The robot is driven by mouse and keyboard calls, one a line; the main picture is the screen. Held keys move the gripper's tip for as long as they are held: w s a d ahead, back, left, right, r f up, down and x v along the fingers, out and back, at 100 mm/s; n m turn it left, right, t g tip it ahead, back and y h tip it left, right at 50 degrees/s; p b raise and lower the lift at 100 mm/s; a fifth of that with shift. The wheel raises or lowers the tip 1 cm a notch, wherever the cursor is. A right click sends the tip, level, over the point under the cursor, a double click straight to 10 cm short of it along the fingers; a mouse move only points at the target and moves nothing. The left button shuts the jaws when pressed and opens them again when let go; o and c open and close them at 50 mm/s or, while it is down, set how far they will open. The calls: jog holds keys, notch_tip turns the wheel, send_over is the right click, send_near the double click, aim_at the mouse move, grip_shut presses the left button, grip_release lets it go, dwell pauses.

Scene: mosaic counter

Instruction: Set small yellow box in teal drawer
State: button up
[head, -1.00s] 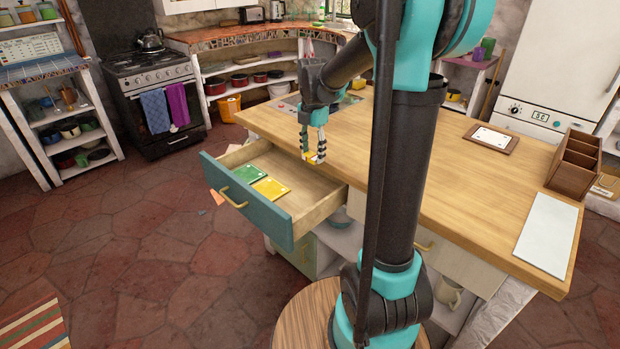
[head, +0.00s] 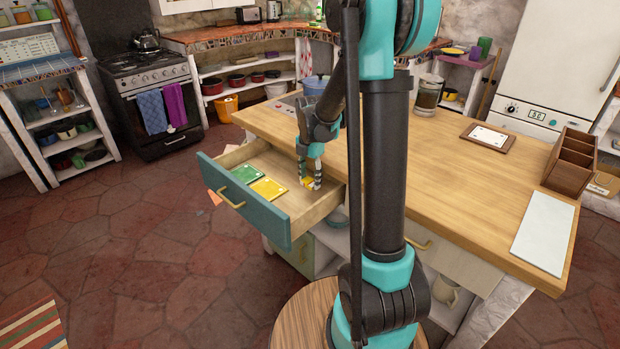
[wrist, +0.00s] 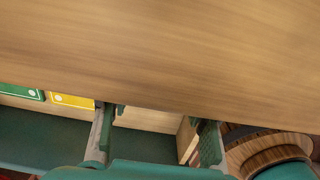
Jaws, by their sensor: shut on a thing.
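The teal drawer (head: 250,212) stands pulled out from the left side of the wooden counter.
A green flat packet (head: 248,174) and a yellow flat packet (head: 269,189) lie in the drawer, left of my gripper. The counter top (head: 430,175) borders the drawer's right end. A wooden organizer (head: 572,165) and a white board (head: 544,233) are at the counter's far right.

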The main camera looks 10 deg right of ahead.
aim_at(310, 181)
jog(key=shift+f, duration=0.4)
jog(key=shift+f, duration=0.2)
jog(key=o, duration=0.8)
jog(key=shift+o, duration=0.2)
jog(key=shift+r, duration=0.15)
notch_tip(310, 181, up, 13)
